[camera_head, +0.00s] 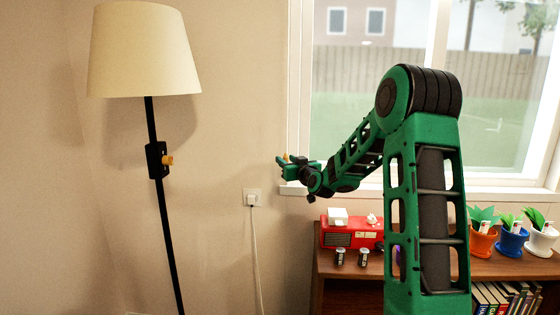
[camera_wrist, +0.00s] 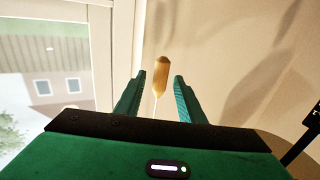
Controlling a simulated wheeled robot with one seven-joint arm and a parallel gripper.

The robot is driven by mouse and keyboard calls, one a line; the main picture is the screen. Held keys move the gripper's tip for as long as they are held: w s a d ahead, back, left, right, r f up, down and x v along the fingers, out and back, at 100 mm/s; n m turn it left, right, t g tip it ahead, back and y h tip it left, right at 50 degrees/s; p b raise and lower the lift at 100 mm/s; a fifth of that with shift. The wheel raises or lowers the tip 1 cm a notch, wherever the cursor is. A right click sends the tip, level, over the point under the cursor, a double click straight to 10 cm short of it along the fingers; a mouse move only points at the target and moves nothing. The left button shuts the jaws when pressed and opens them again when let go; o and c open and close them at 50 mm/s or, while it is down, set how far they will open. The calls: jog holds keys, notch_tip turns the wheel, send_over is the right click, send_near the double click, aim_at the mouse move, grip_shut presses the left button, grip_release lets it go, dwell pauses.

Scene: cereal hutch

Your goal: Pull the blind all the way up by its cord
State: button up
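The cord's pull is a small wooden, tan toggle (camera_wrist: 161,72), seen in the wrist view between and slightly beyond my two fingertips. A thin pale line of cord shows just below it in that view. In the head view the toggle (camera_head: 285,157) is a tiny orange-tan spot at my gripper's tip. My gripper (camera_head: 283,166) is open beside the left window frame. In the wrist view, gaps show between the toggle and both fingers (camera_wrist: 157,90). The blind itself is not in view; the visible window glass (camera_head: 345,100) is uncovered.
A floor lamp (camera_head: 145,55) stands at the left. A wall socket with a white plug (camera_head: 252,200) is below my gripper. A low shelf (camera_head: 330,265) under the sill holds a red radio (camera_head: 345,236), small jars and potted plants (camera_head: 512,237).

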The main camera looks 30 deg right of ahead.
jog(key=shift+w+d, duration=0.2)
jog(key=shift+w, duration=1.15)
jog(key=shift+w+d, duration=0.15)
jog(key=shift+w, duration=1.15)
jog(key=shift+c, duration=0.4)
grip_shut()
jog(key=shift+f, duration=0.1)
